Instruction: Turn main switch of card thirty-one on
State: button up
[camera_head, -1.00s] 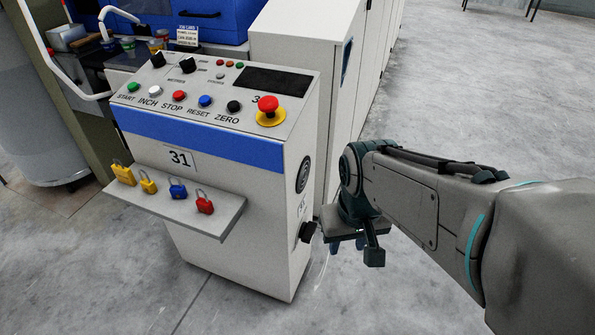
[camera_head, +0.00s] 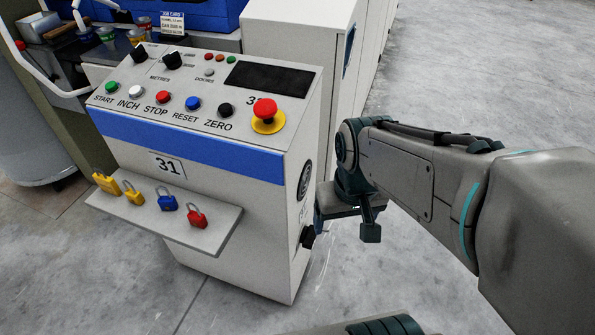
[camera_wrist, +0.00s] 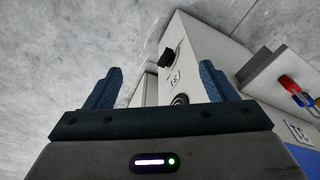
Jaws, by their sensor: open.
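Card thirty-one's control console carries a plate marked 31 (camera_head: 167,166) on its front. A black rotary switch (camera_head: 307,237) sits low on the console's right side; it also shows in the wrist view (camera_wrist: 170,56), beyond the fingers, with small lettering beside it. I cannot read its position. My gripper (camera_head: 319,219) is just right of the switch in the head view, its fingers partly hidden by the wrist. In the wrist view my gripper (camera_wrist: 160,82) has its two blue fingers wide apart with nothing between them. The switch appears ahead of the gap, not between the fingertips.
A shelf (camera_head: 215,235) with several coloured padlocks juts from the console front. On the sloping top are several buttons and a red emergency stop (camera_head: 265,110) on yellow. A round dark fitting (camera_head: 305,179) is above the switch. Concrete floor (camera_head: 470,70) is clear at right.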

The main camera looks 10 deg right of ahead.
jog(key=o, duration=0.3)
jog(key=shift+w+f, duration=0.1)
jog(key=shift+f, duration=0.2)
jog(key=m+t+y+b, duration=0.8)
jog(key=m+y, duration=0.8)
jog(key=m, duration=0.8)
send_near(309, 236)
jog(key=b+x, duration=0.3)
jog(key=x, duration=0.4)
jog(key=shift+w+f, duration=0.4)
jog(key=shift+w, duration=0.05)
jog(key=shift+a, duration=0.15)
jog(key=c, duration=1)
